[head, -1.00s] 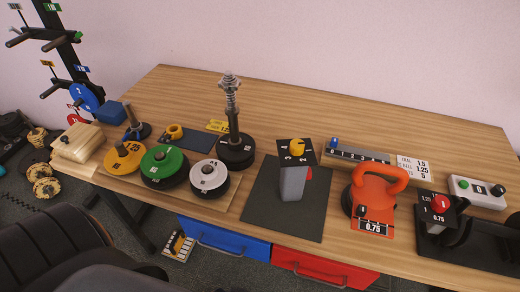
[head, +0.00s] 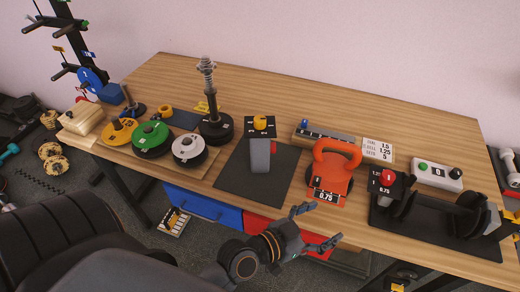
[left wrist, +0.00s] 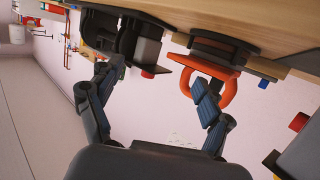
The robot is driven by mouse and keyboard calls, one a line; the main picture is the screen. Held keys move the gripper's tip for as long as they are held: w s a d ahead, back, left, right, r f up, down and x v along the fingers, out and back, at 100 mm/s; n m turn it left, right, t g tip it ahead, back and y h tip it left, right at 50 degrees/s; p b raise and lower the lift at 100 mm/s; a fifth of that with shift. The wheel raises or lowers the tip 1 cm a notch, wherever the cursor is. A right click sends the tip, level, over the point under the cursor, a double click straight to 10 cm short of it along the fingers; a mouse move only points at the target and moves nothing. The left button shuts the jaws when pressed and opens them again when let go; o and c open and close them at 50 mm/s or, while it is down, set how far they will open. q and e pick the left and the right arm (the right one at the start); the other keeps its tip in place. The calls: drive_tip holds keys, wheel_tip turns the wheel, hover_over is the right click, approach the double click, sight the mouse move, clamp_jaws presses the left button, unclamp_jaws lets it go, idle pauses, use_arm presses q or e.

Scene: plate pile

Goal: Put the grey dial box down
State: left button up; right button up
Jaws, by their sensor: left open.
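The grey dial box (head: 260,155) stands upright on the dark mat (head: 236,178) on the table. It has a black numbered top plate, a yellow knob and a red piece at its side. My left gripper (head: 318,226) is open and empty in front of the table edge, right of the box and apart from it. In the left wrist view its spread fingers (left wrist: 155,78) hold nothing. My right gripper is not in view.
An orange kettlebell (head: 333,168) stands right of the mat, near my left gripper. Further right are a dumbbell (head: 470,213) on a black tray and a white control box (head: 434,174). Left are weight plates (head: 151,137) and a spring-topped post (head: 212,100). The table's back is clear.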

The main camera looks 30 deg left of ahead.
use_arm(q)
wheel_tip(320, 180, up, 6)
drive_tip(key=w+a+n+t+y, duration=0.3)
drive_tip(key=t, duration=0.2)
drive_tip(key=n+g+y, duration=0.4)
drive_tip(key=n+y, duration=0.5)
drive_tip(key=y, duration=0.5)
approach(260, 148)
drive_tip(key=shift+y, duration=0.3)
drive_tip(key=x, duration=0.2)
drive_tip(key=p+x, duration=0.1)
drive_tip(key=x, duration=0.4)
drive_tip(key=shift+w+f+p, duration=0.25)
drive_tip(key=shift+f+p, duration=0.1)
drive_tip(key=p+x, duration=0.1)
drive_tip(key=x, duration=0.4)
drive_tip(key=shift+w+a+r, duration=0.1)
drive_tip(key=shift+w+a, duration=0.1)
drive_tip(key=shift+w, duration=0.1)
drive_tip(key=shift+s, duration=0.1)
drive_tip(key=shift+c, duration=1.3)
drive_tip(key=shift+r, duration=0.1)
clamp_jaws()
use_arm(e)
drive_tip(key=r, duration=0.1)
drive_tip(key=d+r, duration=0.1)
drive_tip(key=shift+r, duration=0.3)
